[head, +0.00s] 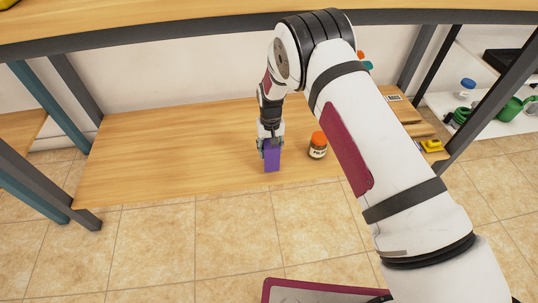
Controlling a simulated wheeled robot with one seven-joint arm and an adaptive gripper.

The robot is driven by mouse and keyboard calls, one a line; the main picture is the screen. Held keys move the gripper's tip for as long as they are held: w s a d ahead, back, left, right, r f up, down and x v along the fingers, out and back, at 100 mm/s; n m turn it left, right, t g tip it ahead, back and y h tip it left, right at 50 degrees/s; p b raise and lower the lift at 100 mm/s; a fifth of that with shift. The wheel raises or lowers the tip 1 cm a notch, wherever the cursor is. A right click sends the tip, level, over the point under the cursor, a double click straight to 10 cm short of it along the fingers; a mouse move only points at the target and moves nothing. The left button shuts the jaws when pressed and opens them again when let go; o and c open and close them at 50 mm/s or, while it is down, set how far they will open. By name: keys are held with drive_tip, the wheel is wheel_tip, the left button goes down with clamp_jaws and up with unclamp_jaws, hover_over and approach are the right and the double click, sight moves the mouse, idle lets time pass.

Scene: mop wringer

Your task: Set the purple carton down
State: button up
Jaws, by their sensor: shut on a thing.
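The purple carton (272,158) is upright at the front part of the wooden shelf board, near the middle of the head view. My gripper (269,145) comes down on it from above and is shut on it, with the fingers at its upper part. The carton's base is at or just above the board; I cannot tell whether it touches. The wooden shelf (185,150) extends to both sides of the carton. My arm hides part of the shelf on the right.
A jar with an orange lid (318,146) stands just right of the carton. More items, one with a yellow part (432,146), lie at the shelf's right end. An upper shelf (150,22) crosses above. The board left of the carton is clear.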

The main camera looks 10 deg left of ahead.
drive_tip(key=shift+w+a, duration=0.35)
drive_tip(key=shift+w, duration=0.3)
drive_tip(key=shift+f+b, duration=1.3)
drive_tip(key=shift+f, duration=0.45)
drive_tip(key=shift+f, duration=0.15)
drive_tip(key=o, duration=1.2)
drive_tip(key=shift+o, duration=0.2)
wheel_tip(320, 180, up, 8)
drive_tip(key=p, duration=0.3)
drive_tip(key=shift+f+p, duration=0.1)
drive_tip(key=shift+p, duration=0.2)
drive_tip(key=shift+s, duration=0.1)
